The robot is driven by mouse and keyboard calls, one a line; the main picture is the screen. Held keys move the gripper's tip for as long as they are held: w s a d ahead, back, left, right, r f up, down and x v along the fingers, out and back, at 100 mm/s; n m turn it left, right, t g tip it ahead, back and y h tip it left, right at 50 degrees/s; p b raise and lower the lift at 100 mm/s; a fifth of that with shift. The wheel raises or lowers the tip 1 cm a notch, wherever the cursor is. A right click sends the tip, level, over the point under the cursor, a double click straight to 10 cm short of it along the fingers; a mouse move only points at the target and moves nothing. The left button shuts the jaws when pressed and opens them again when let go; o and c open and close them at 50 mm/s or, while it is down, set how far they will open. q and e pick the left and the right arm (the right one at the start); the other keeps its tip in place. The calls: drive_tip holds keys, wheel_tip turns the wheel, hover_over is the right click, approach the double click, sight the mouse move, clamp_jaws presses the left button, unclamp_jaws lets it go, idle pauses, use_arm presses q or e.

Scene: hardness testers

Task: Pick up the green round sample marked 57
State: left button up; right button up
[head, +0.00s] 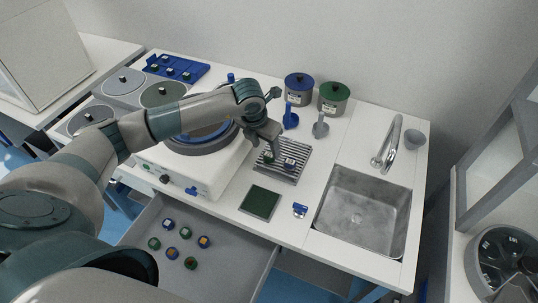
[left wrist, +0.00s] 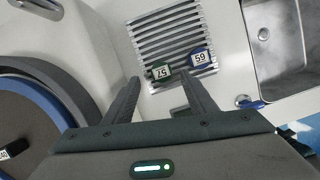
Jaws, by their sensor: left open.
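The green round sample marked 57 (left wrist: 160,70) sits on a slatted metal drain rack (head: 292,179). In the head view the green sample (head: 268,157) is just below my left gripper (head: 274,146). In the left wrist view my left gripper (left wrist: 161,78) is open, with its fingertips on either side of the green sample in the picture. I cannot tell whether they touch it. A blue sample (left wrist: 201,57) with a label that looks like 59 or 65 sits close beside it on the rack. My right gripper is not in view.
A round polishing machine (head: 165,170) stands left of the rack, a sink (head: 360,215) right of it. A dark green square pad (head: 259,202) lies in front. An open drawer (head: 225,275) holds several samples. Blue (head: 290,117) and grey (head: 321,128) upright tools stand behind.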

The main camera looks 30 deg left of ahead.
sight(269, 154)
use_arm(q)
drive_tip(key=p+x, duration=0.1)
drive_tip(key=x, duration=0.2)
drive_tip(key=shift+d+p, duration=0.2)
drive_tip(key=shift+p, duration=0.15)
drive_tip(key=shift+w+f, duration=0.15)
drive_tip(key=shift+f, duration=0.35)
drive_tip(key=c, duration=1.3)
drive_tip(key=shift+r, duration=0.1)
